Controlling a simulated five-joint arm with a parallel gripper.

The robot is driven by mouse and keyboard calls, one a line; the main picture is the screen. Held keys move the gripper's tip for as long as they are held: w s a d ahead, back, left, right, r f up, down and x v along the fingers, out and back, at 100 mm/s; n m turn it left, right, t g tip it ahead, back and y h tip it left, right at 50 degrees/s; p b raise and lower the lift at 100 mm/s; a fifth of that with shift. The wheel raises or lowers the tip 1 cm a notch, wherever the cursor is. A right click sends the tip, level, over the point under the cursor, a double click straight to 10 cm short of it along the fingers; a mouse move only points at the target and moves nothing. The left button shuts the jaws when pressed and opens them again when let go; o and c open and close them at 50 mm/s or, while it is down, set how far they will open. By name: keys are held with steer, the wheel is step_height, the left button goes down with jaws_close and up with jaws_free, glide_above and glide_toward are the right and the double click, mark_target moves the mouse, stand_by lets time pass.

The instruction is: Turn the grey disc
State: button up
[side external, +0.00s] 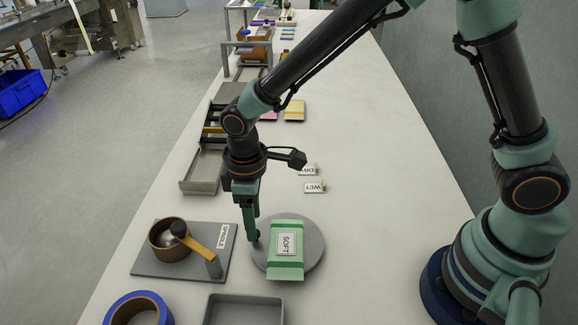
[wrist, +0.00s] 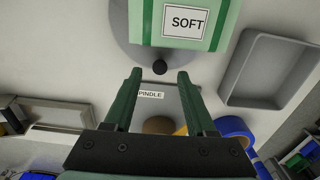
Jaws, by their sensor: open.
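The grey disc (side external: 314,250) lies flat on the table, and part of it shows in the wrist view (wrist: 122,32). A green pack labelled SOFT (side external: 286,265) sits on top of it; it also shows in the wrist view (wrist: 226,20). A small dark knob (wrist: 160,67) stands at the disc's rim. My gripper (side external: 252,236) is low at the disc's left edge, beside the knob. In the wrist view my gripper (wrist: 160,74) is open, and the knob appears between the two fingertips. Whether a finger touches the knob I cannot tell.
A grey plate (side external: 150,267) with a brown roll, a yellow arm and a SPINDLE label is left of the disc. A grey tray (side external: 243,297) and a blue-rimmed roll (side external: 121,300) lie in front. WET (side external: 314,187) and DRY tags stand behind. The table right of the disc is clear.

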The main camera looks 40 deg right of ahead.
steer(key=shift+f, duration=1.15)
jaws_close()
stand_by(0.6)
